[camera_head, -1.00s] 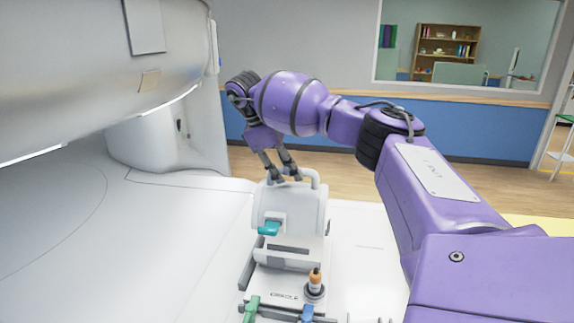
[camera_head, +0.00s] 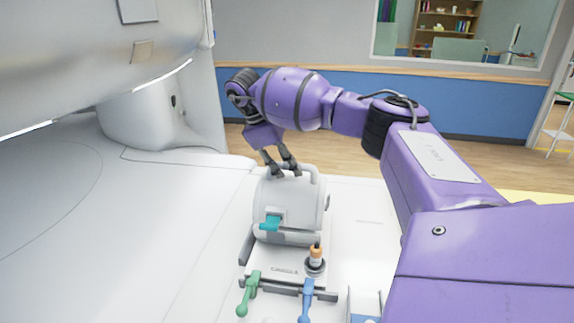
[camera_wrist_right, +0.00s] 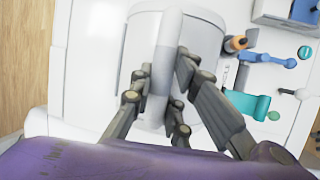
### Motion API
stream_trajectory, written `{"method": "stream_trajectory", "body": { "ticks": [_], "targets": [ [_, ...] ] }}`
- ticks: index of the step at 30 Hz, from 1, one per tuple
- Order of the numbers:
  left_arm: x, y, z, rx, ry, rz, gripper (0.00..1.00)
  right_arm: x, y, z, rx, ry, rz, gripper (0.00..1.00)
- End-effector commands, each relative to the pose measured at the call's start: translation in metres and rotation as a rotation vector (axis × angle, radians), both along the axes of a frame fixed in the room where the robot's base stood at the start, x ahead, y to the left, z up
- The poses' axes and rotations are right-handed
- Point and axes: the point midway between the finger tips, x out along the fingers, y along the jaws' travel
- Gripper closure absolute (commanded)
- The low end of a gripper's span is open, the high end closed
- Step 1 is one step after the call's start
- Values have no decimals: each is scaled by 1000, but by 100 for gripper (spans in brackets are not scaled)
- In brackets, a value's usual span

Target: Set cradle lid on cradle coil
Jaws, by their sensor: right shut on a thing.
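The cradle lid (camera_head: 296,205) is a white rounded shell with a teal latch (camera_head: 271,222) on its front. It stands over the back of the cradle coil base (camera_head: 283,263), a white block on the white table. I cannot tell whether the lid is fully seated on the base. My right gripper (camera_head: 284,172) is shut on the lid's top handle. In the right wrist view the fingers (camera_wrist_right: 160,88) close around the pale handle bar (camera_wrist_right: 168,40), with the lid's curved top below. My left gripper is not in view.
A green lever (camera_head: 249,294), a blue lever (camera_head: 307,299) and an orange-topped knob (camera_head: 315,258) stand at the base's front. The magnet housing (camera_head: 70,60) overhangs at the left. The white table (camera_head: 190,240) is clear left of the cradle.

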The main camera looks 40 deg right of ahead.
Motion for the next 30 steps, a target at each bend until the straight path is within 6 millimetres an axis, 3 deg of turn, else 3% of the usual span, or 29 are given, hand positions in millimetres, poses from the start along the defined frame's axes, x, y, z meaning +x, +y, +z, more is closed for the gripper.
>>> {"method": "stream_trajectory", "body": {
  "ticks": [30],
  "targets": [
    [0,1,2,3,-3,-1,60,0,0,-16,0,-3,-1,100]
  ]
}}
